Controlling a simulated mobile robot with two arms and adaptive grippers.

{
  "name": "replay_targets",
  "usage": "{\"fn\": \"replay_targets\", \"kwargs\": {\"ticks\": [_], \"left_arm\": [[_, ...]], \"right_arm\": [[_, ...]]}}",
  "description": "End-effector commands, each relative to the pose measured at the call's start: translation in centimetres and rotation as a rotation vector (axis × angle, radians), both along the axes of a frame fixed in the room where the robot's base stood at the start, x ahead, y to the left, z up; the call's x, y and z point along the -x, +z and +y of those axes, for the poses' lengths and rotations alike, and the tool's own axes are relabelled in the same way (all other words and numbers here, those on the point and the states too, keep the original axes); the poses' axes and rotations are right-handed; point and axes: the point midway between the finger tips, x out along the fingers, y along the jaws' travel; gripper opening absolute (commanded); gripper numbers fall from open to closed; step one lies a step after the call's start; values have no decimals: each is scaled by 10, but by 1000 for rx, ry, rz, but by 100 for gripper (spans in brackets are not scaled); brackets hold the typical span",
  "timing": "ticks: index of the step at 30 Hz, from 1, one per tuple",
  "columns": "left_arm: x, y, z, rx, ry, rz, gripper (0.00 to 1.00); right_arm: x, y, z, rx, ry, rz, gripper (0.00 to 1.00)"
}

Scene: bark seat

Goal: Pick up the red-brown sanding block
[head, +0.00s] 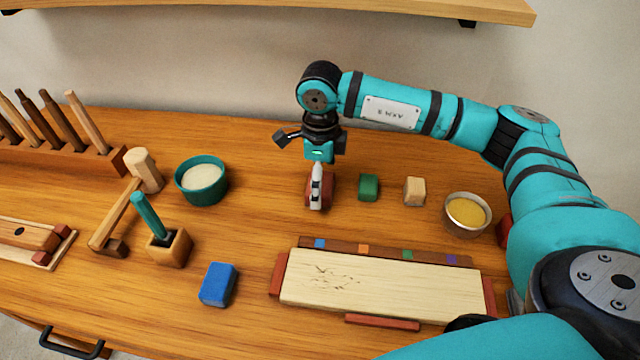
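The red-brown sanding block (328,190) is on the wooden bench at the back middle, directly under my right gripper (317,198). A pale finger of that gripper reaches down in front of the block and covers its middle. Block shows on both sides of the finger. The gripper is seen edge-on, so the far finger is hidden and I cannot tell whether it grips the block. My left gripper is not in view.
A green block (369,187) and a pale wooden block (414,191) stand close to the right. A teal bowl (202,190) is to the left. A yellow-filled bowl (466,226), a blue block (218,285) and a pale board (380,283) are nearer. A shelf (300,8) hangs above.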

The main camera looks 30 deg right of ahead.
Motion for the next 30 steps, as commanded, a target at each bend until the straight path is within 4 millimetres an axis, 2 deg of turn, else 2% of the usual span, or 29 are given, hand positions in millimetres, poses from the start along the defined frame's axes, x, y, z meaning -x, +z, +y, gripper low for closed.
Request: {"fn": "replay_targets", "kwargs": {"ticks": [5, 12, 25, 30], "left_arm": [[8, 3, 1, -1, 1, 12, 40], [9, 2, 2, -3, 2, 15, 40], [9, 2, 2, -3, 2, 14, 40], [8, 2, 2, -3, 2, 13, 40]], "right_arm": [[0, -17, 0, 0, 0, 0, 100], [-1, -19, 1, -1, 0, -1, 100], [-1, -19, 1, -1, 0, -1, 44], [-1, -19, 1, -1, 0, -2, 42]]}}
